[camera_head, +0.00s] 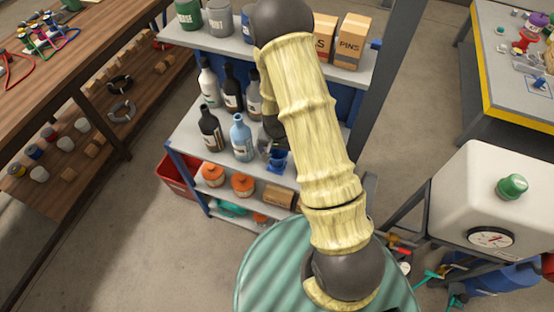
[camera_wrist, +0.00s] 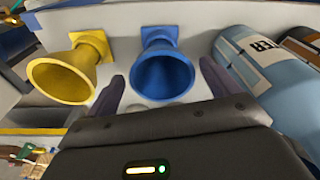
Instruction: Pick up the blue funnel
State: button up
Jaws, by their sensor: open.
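The blue funnel (camera_wrist: 162,72) is in the upper middle of the wrist view, its wide mouth facing the camera and a square blue end behind it. My gripper (camera_wrist: 162,84) is open, with one dark finger on each side of the funnel's mouth. I cannot tell whether either finger touches it. In the head view a small blue shape, the blue funnel (camera_head: 278,160), shows on the middle shelf beside my arm. My arm hides most of the gripper there.
A yellow funnel (camera_wrist: 66,74) stands left of the blue one in the wrist view. In the head view several bottles share the shelf (camera_head: 186,136), with orange-lidded jars (camera_head: 243,184) below.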

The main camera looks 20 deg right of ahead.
jog(key=shift+w+f+p, duration=0.15)
jog(key=shift+f+p, duration=0.4)
jog(key=shift+f, duration=0.75)
jog(key=shift+w+f+p, duration=0.15)
jog(key=shift+f+p, duration=0.4)
jog(key=shift+f, duration=0.75)
jog(key=shift+c, duration=0.2)
jog(key=c, duration=1.1)
jog(key=shift+r, duration=0.15)
jog(key=shift+c, duration=0.2)
notch_tip(320, 180, up, 10)
jog(key=shift+f+b, duration=0.1)
jog(key=shift+b, duration=1.15)
jog(key=shift+f, duration=0.1)
jog(key=n, duration=0.1)
jog(key=f+n, duration=0.1)
jog(key=n, duration=0.1)
jog(key=f+n, duration=0.1)
jog(key=n, duration=0.1)
jog(key=shift+w+y, duration=0.2)
jog(key=shift+y, duration=0.1)
